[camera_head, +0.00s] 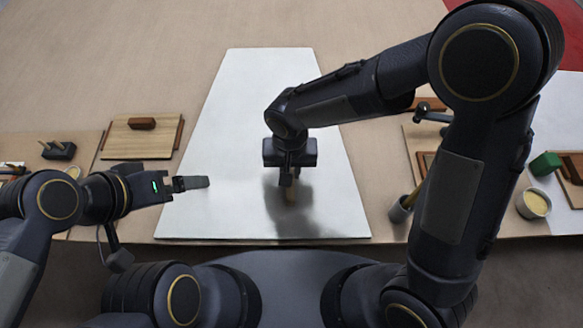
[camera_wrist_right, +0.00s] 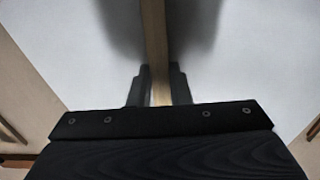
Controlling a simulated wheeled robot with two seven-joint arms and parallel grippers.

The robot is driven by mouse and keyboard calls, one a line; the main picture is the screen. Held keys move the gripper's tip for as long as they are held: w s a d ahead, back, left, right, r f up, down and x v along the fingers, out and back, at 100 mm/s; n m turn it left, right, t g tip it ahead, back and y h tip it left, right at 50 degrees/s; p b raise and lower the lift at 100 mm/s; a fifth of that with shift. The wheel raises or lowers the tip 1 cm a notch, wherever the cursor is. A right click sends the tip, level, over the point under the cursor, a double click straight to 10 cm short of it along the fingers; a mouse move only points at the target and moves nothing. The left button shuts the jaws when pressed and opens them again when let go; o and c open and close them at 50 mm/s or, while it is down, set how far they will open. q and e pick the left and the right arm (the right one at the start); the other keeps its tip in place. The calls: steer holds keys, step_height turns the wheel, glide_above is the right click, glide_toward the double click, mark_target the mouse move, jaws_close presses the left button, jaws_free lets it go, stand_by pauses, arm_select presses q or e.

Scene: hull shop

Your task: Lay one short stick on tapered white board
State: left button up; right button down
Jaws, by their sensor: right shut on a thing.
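The tapered white board (camera_head: 235,95) lies flat on the bench, narrow at the far end and wide at the near edge. My right gripper (camera_head: 289,180) points down over the right-middle of the board, shut on a short wooden stick (camera_head: 291,196). In the right wrist view the stick (camera_wrist_right: 155,45) runs between the fingers (camera_wrist_right: 160,85), with white board on both sides. I cannot tell whether the stick touches the board. My left gripper (camera_head: 193,183) is over the board's left edge; its fingers show side-on and their opening cannot be made out.
A wooden tray (camera_head: 140,143) with a brown block stands left of the board, near a dark holder with pegs (camera_head: 58,150). At right are a mallet-like tool (camera_head: 432,114), a cup (camera_head: 400,210), a green block (camera_head: 545,163) and a pot (camera_head: 533,204). The board's far end is clear.

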steer(key=shift+f, duration=0.15)
steer(key=c, duration=1.3)
jaws_free()
steer(key=shift+c, duration=0.2)
steer(key=shift+r, duration=0.3)
step_height(320, 180, up, 12)
steer(key=p, duration=0.1)
steer(key=shift+f, duration=0.2)
